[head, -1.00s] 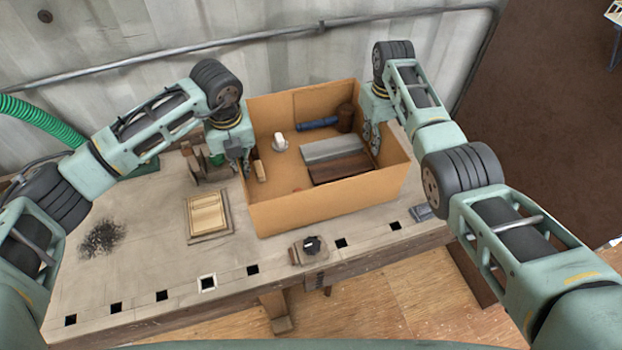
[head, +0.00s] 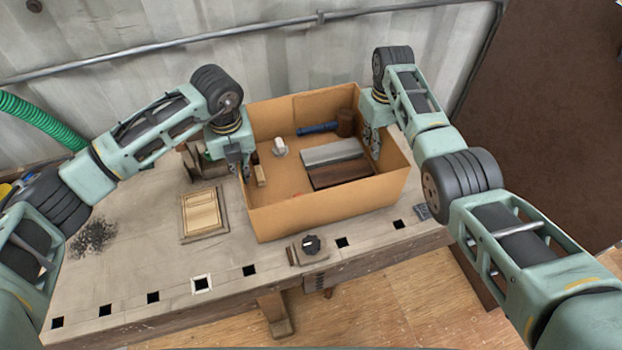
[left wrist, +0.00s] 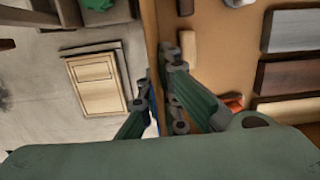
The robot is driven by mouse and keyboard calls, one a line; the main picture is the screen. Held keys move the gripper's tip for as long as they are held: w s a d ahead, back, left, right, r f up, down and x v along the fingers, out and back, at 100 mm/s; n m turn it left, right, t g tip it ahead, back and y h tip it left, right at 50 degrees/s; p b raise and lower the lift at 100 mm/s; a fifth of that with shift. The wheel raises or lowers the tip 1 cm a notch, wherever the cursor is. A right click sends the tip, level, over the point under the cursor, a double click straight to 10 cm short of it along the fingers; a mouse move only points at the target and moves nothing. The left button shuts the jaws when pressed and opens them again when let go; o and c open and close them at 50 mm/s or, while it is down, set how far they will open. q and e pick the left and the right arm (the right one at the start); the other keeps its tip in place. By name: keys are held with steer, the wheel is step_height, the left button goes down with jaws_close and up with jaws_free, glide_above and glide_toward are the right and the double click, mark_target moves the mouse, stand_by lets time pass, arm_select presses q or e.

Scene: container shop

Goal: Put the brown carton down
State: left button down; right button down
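The brown carton (head: 330,212) is an open box on the workbench, upright; I cannot tell whether its bottom touches the top. My left gripper (head: 240,168) is at its left wall. In the left wrist view the fingers of the left gripper (left wrist: 160,80) lie on either side of the carton wall (left wrist: 151,28), close against it. My right gripper (head: 371,140) is at the right wall, with a finger inside; its outer finger is hidden, but it appears closed on the wall. Inside lie a blue-handled mallet (head: 318,128), a white cup-like item (head: 279,147), a grey block (head: 331,152) and a dark brown block (head: 340,173).
The workbench (head: 150,255) has a wooden panel (head: 203,214) left of the carton and a black knob (head: 311,244) close to its front. A small dark item (head: 423,211) lies by the right front. The corrugated wall (head: 150,50) stands behind. Bench space is free at front left.

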arm_select(q)
steer(key=shift+a+f+b, duration=0.1)
steer(key=shift+f+b, duration=0.3)
steer(key=shift+f, duration=0.15)
arm_select(e)
steer(key=shift+w+d+f, duration=0.1)
steer(key=shift+f, duration=0.4)
arm_select(q)
steer(key=c, duration=2)
jaws_free()
steer(key=shift+s+r, duration=0.1)
arm_select(e)
steer(key=c, duration=2)
jaws_free()
steer(key=shift+r, duration=0.1)
arm_select(q)
steer(key=shift+r, duration=0.1)
steer(key=r, duration=0.3)
steer(key=s+r, duration=0.1)
steer(key=r, duration=0.7)
steer(key=shift+s+d+r, duration=0.15)
steer(key=shift+d+r, duration=0.1)
steer(key=shift+d, duration=0.05)
steer(key=shift+r, duration=0.1)
arm_select(e)
steer(key=shift+r, duration=0.2)
step_height(320, 180, up, 12)
steer(key=shift+f, duration=0.25)
